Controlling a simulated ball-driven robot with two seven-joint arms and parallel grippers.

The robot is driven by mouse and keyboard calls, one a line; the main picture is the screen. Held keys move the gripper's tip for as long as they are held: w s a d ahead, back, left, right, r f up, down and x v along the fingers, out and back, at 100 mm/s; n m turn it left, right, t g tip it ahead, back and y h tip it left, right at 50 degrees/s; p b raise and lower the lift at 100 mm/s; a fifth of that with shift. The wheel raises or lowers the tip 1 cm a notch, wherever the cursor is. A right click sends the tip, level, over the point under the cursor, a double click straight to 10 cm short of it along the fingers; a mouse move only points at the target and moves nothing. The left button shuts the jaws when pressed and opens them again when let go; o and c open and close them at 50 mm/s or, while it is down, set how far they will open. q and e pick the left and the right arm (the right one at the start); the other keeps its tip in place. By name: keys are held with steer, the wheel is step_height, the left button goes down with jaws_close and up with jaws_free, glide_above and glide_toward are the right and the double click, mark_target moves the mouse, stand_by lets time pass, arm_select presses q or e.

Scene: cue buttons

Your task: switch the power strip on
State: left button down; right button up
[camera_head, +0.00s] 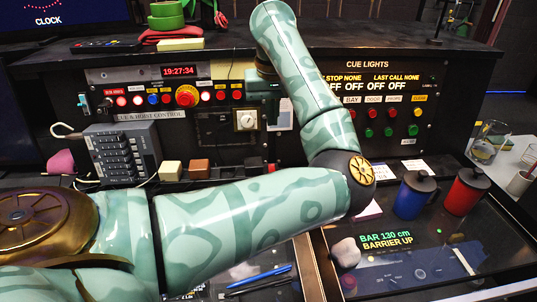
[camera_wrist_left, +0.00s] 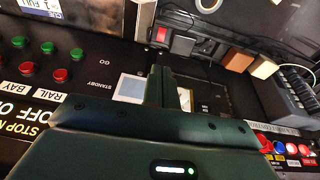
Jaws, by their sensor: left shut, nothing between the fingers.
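A black power strip with a red rocker switch (camera_wrist_left: 160,35) and dark square sockets (camera_wrist_left: 182,45) shows in the left wrist view. Whether the rocker is lit or pressed cannot be told. My left gripper (camera_head: 266,112) is shut and empty in front of the upright panel, close to the key switch plate (camera_head: 246,121). In the left wrist view its fingers (camera_wrist_left: 173,82) are together, apart from the red rocker. My right gripper is out of view.
A grey switch box (camera_head: 122,155) stands left on the desk, with a white block (camera_head: 170,171) and a brown block (camera_head: 198,169) beside it. Lit buttons (camera_head: 186,96) line the panel.

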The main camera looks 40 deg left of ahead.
arm_select(q)
steer(key=b, duration=0.4)
glide_toward(270, 166)
steer(key=f, duration=0.5)
steer(key=shift+w+a+f, duration=0.3)
steer(key=shift+w+f, duration=0.05)
steer(key=shift+w+f+b, duration=0.1)
steer(key=shift+f+b, duration=0.25)
steer(key=shift+f, duration=0.15)
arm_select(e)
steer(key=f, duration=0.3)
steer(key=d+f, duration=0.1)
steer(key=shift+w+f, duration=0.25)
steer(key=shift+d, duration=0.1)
